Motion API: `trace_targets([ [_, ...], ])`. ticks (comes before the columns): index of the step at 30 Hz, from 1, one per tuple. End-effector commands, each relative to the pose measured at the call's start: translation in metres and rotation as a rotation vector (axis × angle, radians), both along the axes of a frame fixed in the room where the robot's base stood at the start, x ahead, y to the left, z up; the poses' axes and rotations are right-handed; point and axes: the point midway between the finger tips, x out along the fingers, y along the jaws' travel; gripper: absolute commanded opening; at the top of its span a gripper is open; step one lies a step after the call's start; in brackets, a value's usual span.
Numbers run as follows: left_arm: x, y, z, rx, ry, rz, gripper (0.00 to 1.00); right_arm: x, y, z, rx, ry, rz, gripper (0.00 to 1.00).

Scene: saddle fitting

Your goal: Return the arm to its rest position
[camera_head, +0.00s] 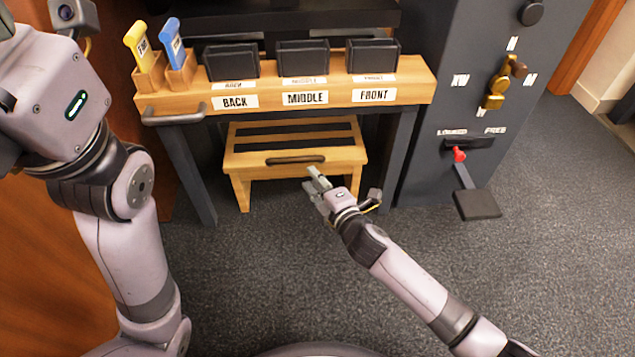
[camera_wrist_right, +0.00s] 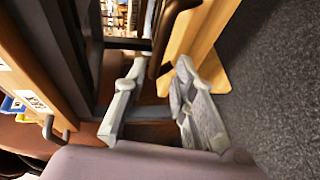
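My right arm (camera_head: 408,283) reaches in from the lower right. Its gripper (camera_head: 318,182) hangs in front of the wooden step stool (camera_head: 240,162), just below the stool's dark handle (camera_head: 295,160). In the right wrist view the two grey fingers of the right gripper (camera_wrist_right: 158,80) are spread apart with nothing between them. I cannot tell whether a fingertip touches the stool. My left arm (camera_head: 125,245) rises along the left side, folded upward, and its gripper is outside the view.
At right a grey cabinet (camera_head: 425,110) has a brass knob (camera_head: 497,88), a red-tipped lever (camera_head: 459,154) and a dark pedal (camera_head: 477,205). Carpet (camera_head: 270,270) is clear.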

Motion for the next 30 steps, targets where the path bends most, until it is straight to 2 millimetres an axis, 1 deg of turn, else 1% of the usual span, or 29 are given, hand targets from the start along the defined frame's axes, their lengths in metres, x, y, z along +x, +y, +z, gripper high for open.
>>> trace_targets([
  [3, 0.0, 0.0, 0.0, 0.0, 0.0, 0.0, 0.4, -0.008, -0.004, 0.001, -0.001, 0.001, -0.001, 0.25],
  [6, 0.0, 0.0, 0.0, 0.0, 0.0, 0.0, 0.4, -0.01, -0.005, 0.003, 0.0, 0.0, 0.0, 0.25],
  [20, 0.0, 0.0, 0.0, -0.001, 0.0, 0.0, 0.4, -0.01, -0.004, 0.003, 0.001, -0.001, 0.0, 0.25],
  [22, 0.001, 0.0, 0.001, 0.0, 0.005, -0.001, 0.4, -0.012, -0.002, 0.008, 0.017, -0.002, 0.006, 0.25],
  [23, 0.003, 0.0, 0.001, -0.001, 0.01, 0.0, 0.4, -0.014, 0.001, 0.013, 0.034, -0.006, 0.012, 0.25],
  [26, 0.011, 0.001, 0.002, -0.001, 0.04, -0.002, 0.4, -0.026, 0.015, 0.046, 0.154, -0.023, 0.055, 0.25],
  [27, 0.016, 0.001, 0.001, -0.002, 0.059, -0.002, 0.4, -0.034, 0.023, 0.067, 0.23, -0.035, 0.082, 0.25],
  [29, 0.024, 0.002, -0.001, -0.004, 0.091, -0.004, 0.4, -0.049, 0.033, 0.105, 0.362, -0.059, 0.129, 0.25],
  [30, 0.029, 0.002, -0.003, -0.005, 0.115, -0.005, 0.4, -0.06, 0.039, 0.133, 0.459, -0.078, 0.164, 0.25],
])
